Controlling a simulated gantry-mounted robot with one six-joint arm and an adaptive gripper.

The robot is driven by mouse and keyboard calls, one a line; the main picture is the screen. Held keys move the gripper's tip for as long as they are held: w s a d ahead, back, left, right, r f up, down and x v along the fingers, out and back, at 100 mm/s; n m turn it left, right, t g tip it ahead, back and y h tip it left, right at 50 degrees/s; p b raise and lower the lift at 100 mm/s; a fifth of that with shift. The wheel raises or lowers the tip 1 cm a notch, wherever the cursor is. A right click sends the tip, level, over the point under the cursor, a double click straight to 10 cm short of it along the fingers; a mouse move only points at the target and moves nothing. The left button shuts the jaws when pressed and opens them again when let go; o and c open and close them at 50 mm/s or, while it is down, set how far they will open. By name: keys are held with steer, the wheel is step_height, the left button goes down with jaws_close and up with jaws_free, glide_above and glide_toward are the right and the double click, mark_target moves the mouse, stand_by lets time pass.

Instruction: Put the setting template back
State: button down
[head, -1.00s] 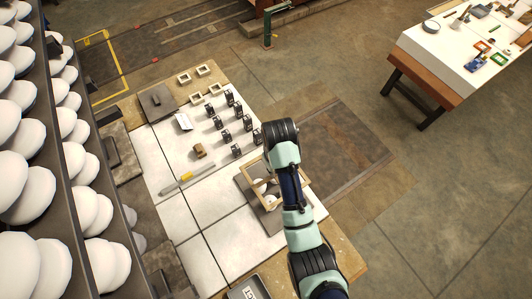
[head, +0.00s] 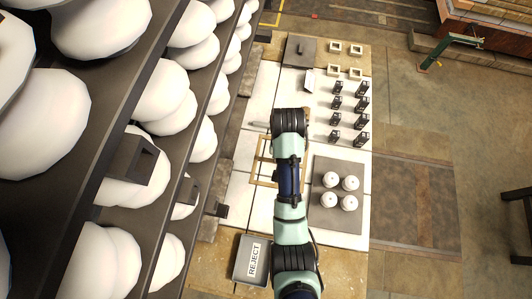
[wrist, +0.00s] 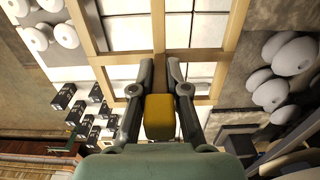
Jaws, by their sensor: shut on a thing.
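The setting template looks like a light wooden frame with cross bars. In the head view its left bar (head: 257,160) shows over the white table top, left of my arm, and my arm hides much of it. In the wrist view its bars (wrist: 205,55) lie across the fingertips. My gripper (wrist: 160,60) is shut on it at the middle bar; a yellow block (wrist: 159,115) shows between the fingers. In the head view the fingertips are hidden under my wrist. I cannot tell how high the frame is above the table.
A dark plate (head: 338,163) with several white domed insulators (head: 350,183) is right of my arm. Several black blocks (head: 363,105) stand behind it. A REJECT tray (head: 252,259) is at the front. Tall racks (head: 165,180) of white insulators rise close on the left.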

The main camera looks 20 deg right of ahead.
steer(key=shift+a, duration=0.15)
steer(key=shift+f+b, duration=4.1)
steer(key=shift+f, duration=5.85)
steer(key=shift+f, duration=0.1)
steer(key=c, duration=1.6)
jaws_free()
steer(key=shift+f, duration=0.1)
steer(key=o, duration=0.4)
